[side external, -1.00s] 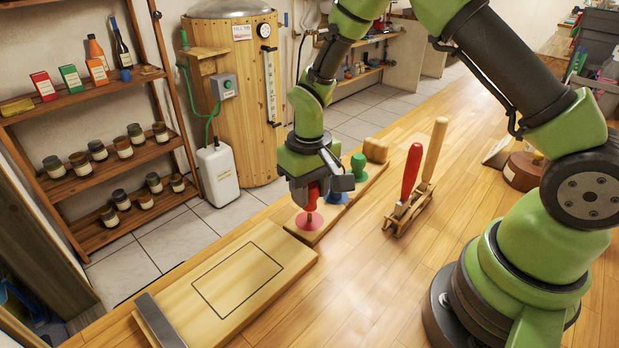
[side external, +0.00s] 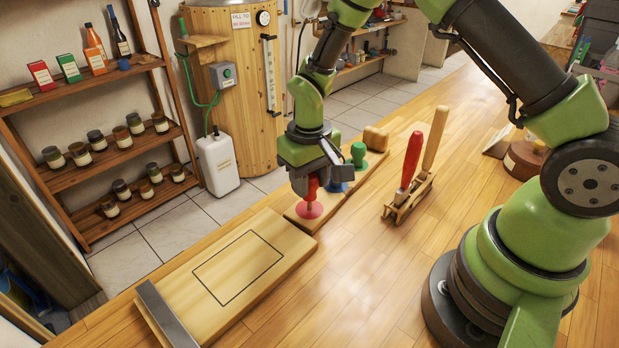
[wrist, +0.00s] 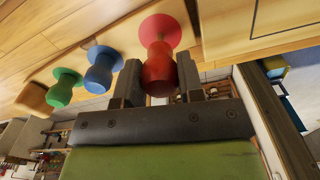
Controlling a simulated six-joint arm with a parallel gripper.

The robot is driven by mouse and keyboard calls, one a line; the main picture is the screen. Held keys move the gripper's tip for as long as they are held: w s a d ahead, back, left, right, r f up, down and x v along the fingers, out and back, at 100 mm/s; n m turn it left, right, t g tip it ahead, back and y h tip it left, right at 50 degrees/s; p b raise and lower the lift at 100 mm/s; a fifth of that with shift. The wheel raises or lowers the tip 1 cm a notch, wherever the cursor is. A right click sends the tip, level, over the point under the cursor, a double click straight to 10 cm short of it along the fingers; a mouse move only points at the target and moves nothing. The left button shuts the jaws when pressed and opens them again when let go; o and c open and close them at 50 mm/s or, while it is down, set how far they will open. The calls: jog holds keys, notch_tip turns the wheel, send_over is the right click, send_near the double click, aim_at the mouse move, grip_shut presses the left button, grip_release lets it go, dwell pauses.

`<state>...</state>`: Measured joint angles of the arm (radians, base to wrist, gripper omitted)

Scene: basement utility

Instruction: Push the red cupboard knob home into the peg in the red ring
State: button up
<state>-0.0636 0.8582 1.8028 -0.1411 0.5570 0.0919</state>
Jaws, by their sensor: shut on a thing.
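The red cupboard knob (side external: 312,187) is held upright between the jaws of my gripper (side external: 313,180), directly over the red ring (side external: 309,210). The ring lies on the near end of a wooden strip. In the wrist view the red knob (wrist: 158,70) sits between the two grey fingers (wrist: 160,86), its narrow end at the red ring (wrist: 160,31). The knob and ring look touching or nearly so; I cannot tell how deep the peg is in the knob. The peg itself is hidden.
A blue knob (wrist: 102,72) and a green knob (wrist: 62,90) stand farther along the strip, near a wooden block (side external: 375,139). A wooden board (side external: 210,300) lies in front. A rack with red and plain handles (side external: 408,200) stands right. The floor between is clear.

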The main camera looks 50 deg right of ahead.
aim_at(310, 202)
jog(key=shift+f, duration=0.2)
jog(key=shift+f, duration=1.25)
jog(key=o, duration=1)
jog(key=shift+f, duration=0.1)
notch_tip(310, 202, up, 10)
